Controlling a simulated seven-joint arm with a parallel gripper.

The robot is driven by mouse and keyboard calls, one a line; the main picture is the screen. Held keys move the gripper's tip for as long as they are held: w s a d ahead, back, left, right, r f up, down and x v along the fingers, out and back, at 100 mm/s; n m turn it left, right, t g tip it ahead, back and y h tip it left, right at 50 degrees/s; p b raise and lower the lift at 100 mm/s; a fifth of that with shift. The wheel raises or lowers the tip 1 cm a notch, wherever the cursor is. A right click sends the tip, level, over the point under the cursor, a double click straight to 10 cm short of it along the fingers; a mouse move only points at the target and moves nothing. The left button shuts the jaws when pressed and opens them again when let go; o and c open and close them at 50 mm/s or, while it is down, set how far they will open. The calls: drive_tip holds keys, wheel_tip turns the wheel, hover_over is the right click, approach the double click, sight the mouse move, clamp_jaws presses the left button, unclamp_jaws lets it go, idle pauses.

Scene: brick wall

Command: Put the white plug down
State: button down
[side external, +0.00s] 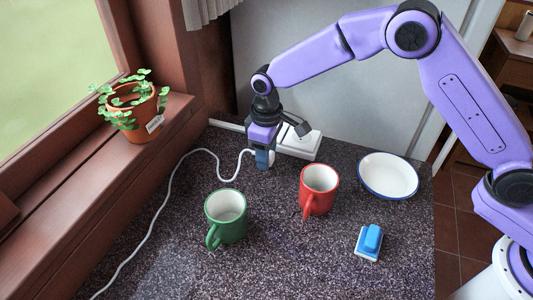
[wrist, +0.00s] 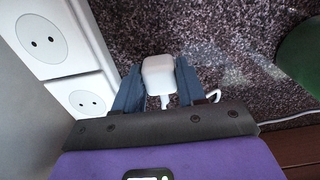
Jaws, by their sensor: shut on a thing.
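The white plug (wrist: 158,76) is held between the two blue fingertips of my gripper (wrist: 157,88) in the wrist view. Its white cord (side external: 199,151) runs from my gripper left across the counter and toward the front left edge. In the side view my gripper (side external: 264,158) is low over the dark speckled counter, just left of the white socket block (side external: 303,144). The plug itself is mostly hidden there behind the fingers. I cannot tell whether the plug touches the counter. The socket block (wrist: 75,70) also shows in the wrist view, with two empty outlets, apart from the plug.
A red mug (side external: 319,189) stands right of my gripper and a green mug (side external: 226,216) stands in front. A white bowl (side external: 389,175) and a blue-and-white object (side external: 369,242) are farther right. A potted plant (side external: 133,108) sits on the windowsill.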

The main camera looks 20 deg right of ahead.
drive_tip(key=shift+f, duration=0.25)
drive_tip(key=shift+f, duration=0.6)
drive_tip(key=c, duration=0.7)
unclamp_jaws()
drive_tip(key=shift+o, duration=0.2)
wheel_tip(320, 180, up, 13)
drive_tip(key=shift+r, duration=0.15)
drive_tip(key=shift+s+d, duration=0.1)
